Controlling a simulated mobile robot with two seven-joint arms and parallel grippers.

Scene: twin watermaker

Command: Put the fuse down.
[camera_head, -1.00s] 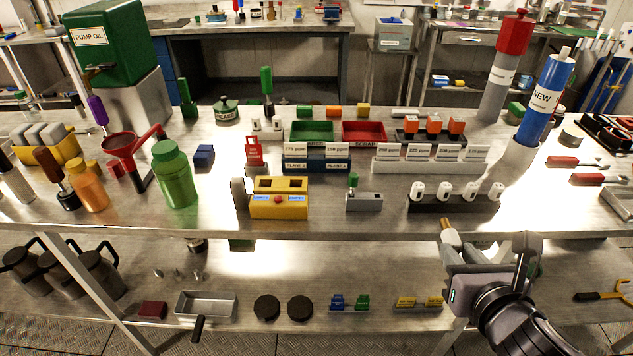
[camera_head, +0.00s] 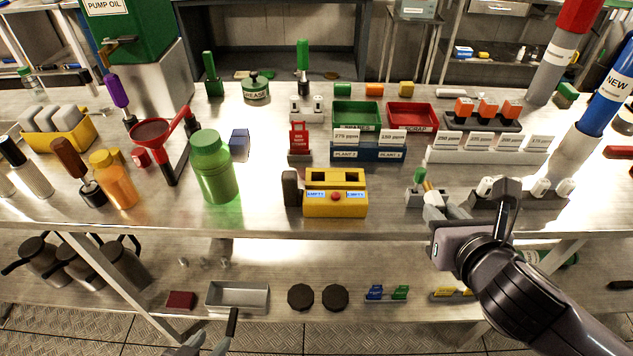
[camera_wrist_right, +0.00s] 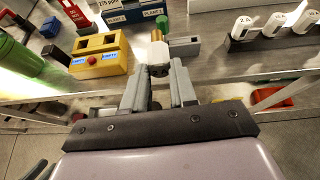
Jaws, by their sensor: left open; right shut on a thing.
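The fuse (camera_head: 433,199), white with a brass-coloured end cap, is held in my right gripper (camera_head: 446,208). In the right wrist view the fuse (camera_wrist_right: 158,52) sticks out from between the two fingers (camera_wrist_right: 157,90), over the bench's front part. Its far end overlaps a small grey block (camera_wrist_right: 184,47) with a green knob; I cannot tell whether they touch. That block (camera_head: 412,200) also shows in the head view. My left gripper (camera_head: 205,346) is open at the bottom edge, partly cut off, and holds nothing visible.
A black rack (camera_head: 520,201) with white fuses stands right of the grey block, partly hidden by my right gripper. A yellow box (camera_head: 335,207) with a red button and two blue displays stands to the left. Bare bench lies between that box and the grey block.

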